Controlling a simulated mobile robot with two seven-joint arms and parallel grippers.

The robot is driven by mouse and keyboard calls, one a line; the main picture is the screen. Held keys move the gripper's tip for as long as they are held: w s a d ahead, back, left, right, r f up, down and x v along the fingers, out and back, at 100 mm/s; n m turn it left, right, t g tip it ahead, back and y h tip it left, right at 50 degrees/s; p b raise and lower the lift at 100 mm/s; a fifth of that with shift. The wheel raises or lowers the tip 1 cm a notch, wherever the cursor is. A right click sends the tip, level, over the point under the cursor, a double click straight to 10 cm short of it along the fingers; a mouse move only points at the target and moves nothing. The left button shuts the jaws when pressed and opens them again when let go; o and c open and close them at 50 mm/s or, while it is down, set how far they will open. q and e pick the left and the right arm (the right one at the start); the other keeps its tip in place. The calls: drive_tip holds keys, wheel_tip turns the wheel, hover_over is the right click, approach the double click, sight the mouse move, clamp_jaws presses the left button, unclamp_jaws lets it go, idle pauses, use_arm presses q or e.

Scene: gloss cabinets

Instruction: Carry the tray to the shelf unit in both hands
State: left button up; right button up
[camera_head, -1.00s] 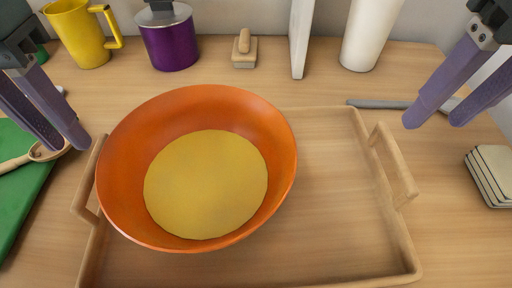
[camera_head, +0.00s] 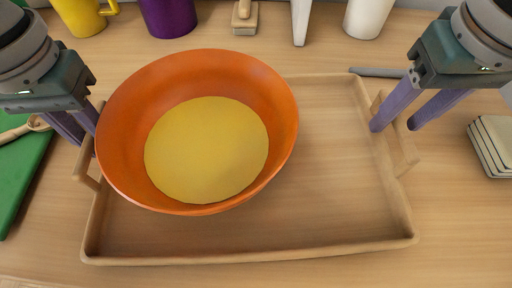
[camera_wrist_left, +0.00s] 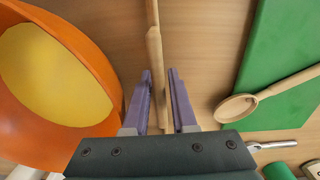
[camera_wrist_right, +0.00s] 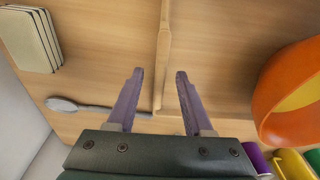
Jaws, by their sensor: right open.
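The wooden tray (camera_head: 300,252) lies on the wooden counter with a handle at each end. A large orange bowl (camera_head: 280,125) with a yellow inside bottom stands on its left half. My left gripper (camera_head: 82,138) is at the left handle (camera_head: 88,178); in the left wrist view its fingers (camera_wrist_left: 160,73) straddle the handle (camera_wrist_left: 155,50), but whether they press on it is unclear. My right gripper (camera_head: 390,128) is open at the right handle (camera_head: 407,160); in the right wrist view its fingers (camera_wrist_right: 160,75) stand apart either side of the handle (camera_wrist_right: 164,42). No shelf unit is identifiable.
A green board (camera_head: 25,180) with a wooden spoon (camera_head: 20,131) lies left. Coasters (camera_head: 492,145) lie right. A grey utensil (camera_head: 375,72) lies behind the tray. A yellow jug (camera_head: 78,15), purple pot (camera_head: 168,15), brush (camera_head: 245,18) and white cylinder (camera_head: 368,15) stand at the back.

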use_arm(q)
drive_tip(key=shift+f, duration=0.7)
use_arm(e)
drive_tip(key=shift+f, duration=0.7)
use_arm(q)
drive_tip(key=shift+c, duration=0.3)
use_arm(e)
drive_tip(key=shift+c, duration=0.3)
use_arm(q)
drive_tip(key=c, duration=0.3)
use_arm(e)
drive_tip(key=c, duration=0.3)
use_arm(q)
clamp_jaws()
use_arm(e)
drive_tip(key=shift+w, duration=0.1)
drive_tip(key=c, duration=0.4)
clamp_jaws()
use_arm(q)
drive_tip(key=shift+a+r, duration=0.1)
use_arm(e)
drive_tip(key=shift+d+r, duration=0.1)
drive_tip(key=shift+d, duration=0.05)
